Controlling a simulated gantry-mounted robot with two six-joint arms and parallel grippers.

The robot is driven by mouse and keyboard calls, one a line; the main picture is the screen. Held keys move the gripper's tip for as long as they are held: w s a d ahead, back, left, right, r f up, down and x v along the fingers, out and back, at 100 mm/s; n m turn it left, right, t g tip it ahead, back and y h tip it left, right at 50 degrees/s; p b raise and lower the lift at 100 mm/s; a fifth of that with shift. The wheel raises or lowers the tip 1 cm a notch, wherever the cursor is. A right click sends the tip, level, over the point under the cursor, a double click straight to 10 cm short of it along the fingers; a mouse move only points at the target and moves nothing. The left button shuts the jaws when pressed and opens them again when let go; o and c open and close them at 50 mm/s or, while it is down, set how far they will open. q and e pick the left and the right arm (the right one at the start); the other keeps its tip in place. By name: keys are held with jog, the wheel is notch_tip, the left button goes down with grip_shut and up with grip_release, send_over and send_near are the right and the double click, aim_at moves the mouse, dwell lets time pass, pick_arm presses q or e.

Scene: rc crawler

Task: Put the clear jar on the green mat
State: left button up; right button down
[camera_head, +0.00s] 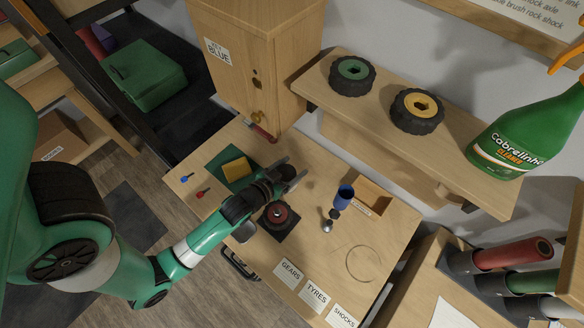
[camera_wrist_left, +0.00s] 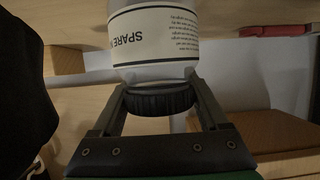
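The clear jar (camera_wrist_left: 150,38) has a white label reading "SPARE" and a black ribbed lid (camera_wrist_left: 160,100). In the left wrist view my left gripper (camera_wrist_left: 163,88) has one finger on each side of the lid and appears closed on it. In the head view my left gripper (camera_head: 284,178) is over the table, right of the green mat (camera_head: 225,158); it mostly hides the jar. A yellow block (camera_head: 236,169) lies on the green mat. My right gripper is not in view.
A wooden cabinet (camera_head: 250,75) rises behind; a shelf (camera_head: 455,165) overhangs the back right.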

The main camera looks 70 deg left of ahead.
pick_arm(q)
jog(key=shift+o, duration=1.4)
jog(key=shift+r+p, duration=0.3)
jog(key=shift+r, duration=0.05)
jog(key=b+v, duration=0.2)
jog(key=v, duration=0.9)
jog(key=shift+s+d, duration=0.15)
jog(key=shift+s, duration=0.3)
